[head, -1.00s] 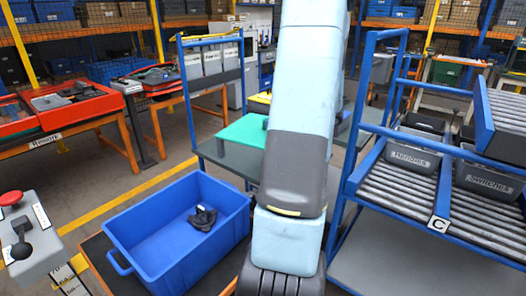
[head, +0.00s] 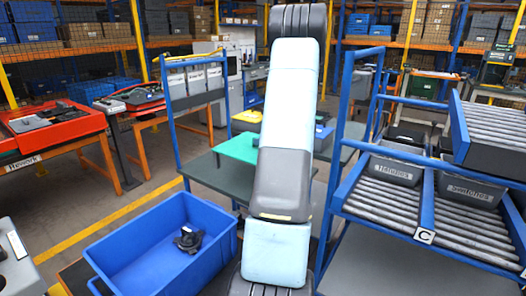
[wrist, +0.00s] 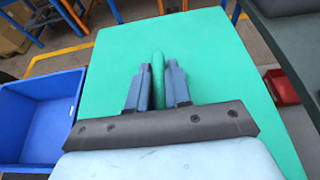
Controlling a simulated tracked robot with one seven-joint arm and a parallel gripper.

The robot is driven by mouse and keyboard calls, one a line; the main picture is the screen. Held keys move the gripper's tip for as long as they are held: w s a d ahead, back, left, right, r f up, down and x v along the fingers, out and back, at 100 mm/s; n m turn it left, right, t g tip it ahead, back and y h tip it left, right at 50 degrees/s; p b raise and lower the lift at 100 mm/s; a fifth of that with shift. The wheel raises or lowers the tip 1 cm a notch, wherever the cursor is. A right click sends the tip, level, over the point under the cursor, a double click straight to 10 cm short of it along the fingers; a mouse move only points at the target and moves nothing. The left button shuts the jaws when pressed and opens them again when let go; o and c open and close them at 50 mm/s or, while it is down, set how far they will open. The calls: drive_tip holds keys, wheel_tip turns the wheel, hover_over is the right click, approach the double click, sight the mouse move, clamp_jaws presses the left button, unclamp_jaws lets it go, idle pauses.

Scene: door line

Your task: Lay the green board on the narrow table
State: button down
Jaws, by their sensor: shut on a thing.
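The green board (head: 238,148) shows in the head view left of my arm, over the grey deck (head: 203,176) of a blue-framed stand; my arm hides its right part. I cannot tell whether it touches the deck, or whether this deck is the narrow table. In the wrist view the board (wrist: 112,70) fills the middle as a flat sheet with a raised green grip ridge. My gripper (wrist: 158,78) is shut on this ridge, a finger on each side. In the head view my gripper is hidden behind my arm.
A blue bin (head: 120,240) with a dark part (head: 188,239) inside stands front left; the bin (wrist: 40,120) also shows in the wrist view. A blue roller rack (head: 385,205) with grey boxes stands close on the right. An orange-legged table with a red tray (head: 60,122) is at left.

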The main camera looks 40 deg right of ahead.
drive_tip(key=shift+w+d+f, duration=0.35)
drive_tip(key=shift+w+f, duration=0.15)
drive_tip(key=shift+f, duration=0.2)
drive_tip(key=shift+w+d+f, duration=0.3)
drive_tip(key=shift+w+f, duration=0.15)
drive_tip(key=shift+f, duration=0.2)
wheel_tip(320, 180, down, 3)
drive_tip(key=shift+w+f, duration=0.1)
drive_tip(key=c, duration=1.1)
unclamp_jaws()
drive_tip(key=shift+o, duration=0.2)
